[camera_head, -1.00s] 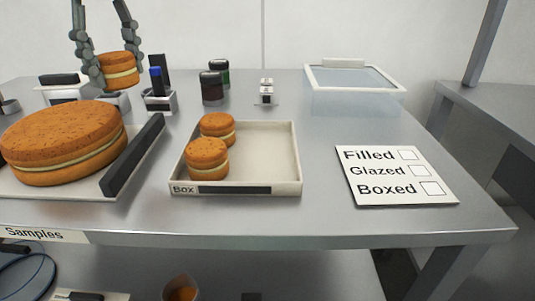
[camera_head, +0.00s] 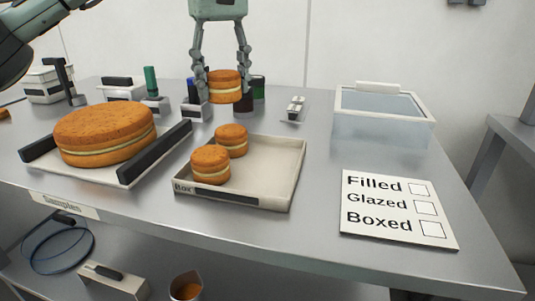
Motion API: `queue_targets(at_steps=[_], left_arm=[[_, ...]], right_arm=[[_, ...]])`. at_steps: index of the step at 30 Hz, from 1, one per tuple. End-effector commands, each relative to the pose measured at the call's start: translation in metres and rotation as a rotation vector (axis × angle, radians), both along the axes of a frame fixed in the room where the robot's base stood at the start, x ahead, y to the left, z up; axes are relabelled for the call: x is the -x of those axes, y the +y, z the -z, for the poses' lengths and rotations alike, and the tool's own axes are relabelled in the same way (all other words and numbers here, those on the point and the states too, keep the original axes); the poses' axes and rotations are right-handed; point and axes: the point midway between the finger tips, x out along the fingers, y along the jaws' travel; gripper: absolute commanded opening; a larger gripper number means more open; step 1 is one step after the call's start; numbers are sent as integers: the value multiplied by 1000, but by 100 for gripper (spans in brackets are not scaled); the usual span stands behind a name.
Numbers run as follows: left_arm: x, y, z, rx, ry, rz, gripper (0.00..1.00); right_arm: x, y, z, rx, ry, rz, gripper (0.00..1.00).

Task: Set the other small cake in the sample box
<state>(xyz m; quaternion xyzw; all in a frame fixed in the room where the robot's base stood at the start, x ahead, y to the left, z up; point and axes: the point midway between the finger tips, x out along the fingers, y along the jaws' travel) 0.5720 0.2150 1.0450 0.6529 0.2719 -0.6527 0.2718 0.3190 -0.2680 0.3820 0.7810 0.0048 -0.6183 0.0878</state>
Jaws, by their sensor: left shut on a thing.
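My left gripper (camera_head: 222,84) is shut on a small filled cake (camera_head: 225,79), orange-brown with a pale cream layer. It holds the cake in the air toward the back of the table, above and behind the sample box. The sample box (camera_head: 279,181) is a shallow pale tray labelled "Box" in the middle of the table. Two more small cakes stand in its left part: a front one (camera_head: 210,156) and a rear one (camera_head: 232,134). The right part of the box is bare. My right gripper is not in view.
A large filled cake (camera_head: 105,126) sits on a tray with dark handles at left. Jars and small holders stand behind. A clear lidded container (camera_head: 380,128) stands at back right. A card (camera_head: 398,236) reading "Filled, Glazed, Boxed", boxes unticked, lies at front right.

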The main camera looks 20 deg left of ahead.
Motion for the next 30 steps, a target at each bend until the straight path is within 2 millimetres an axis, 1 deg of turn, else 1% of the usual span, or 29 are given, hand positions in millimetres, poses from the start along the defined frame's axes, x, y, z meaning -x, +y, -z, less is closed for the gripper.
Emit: queue_targets(at_steps=[1,2,3,9,13,16,20,24,27,30], left_arm=[[1,-13,10,-1,3,8,40],[1,-19,12,-3,3,7,40],[2,-29,17,-3,1,7,40],[3,-73,43,-4,2,5,40],[4,-92,54,-1,1,2,40],[4,-98,59,-1,1,1,40],[4,-100,67,0,1,-1,40],[4,-99,87,-1,2,-3,40],[4,-99,99,0,1,-3,40],[4,-99,100,1,0,-3,40]], right_arm=[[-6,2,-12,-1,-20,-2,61],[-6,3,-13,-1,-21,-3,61],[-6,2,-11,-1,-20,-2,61],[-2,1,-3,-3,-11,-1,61],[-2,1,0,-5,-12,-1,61],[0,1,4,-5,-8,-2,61],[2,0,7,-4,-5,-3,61],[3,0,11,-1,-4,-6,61],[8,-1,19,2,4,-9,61],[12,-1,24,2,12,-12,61]])
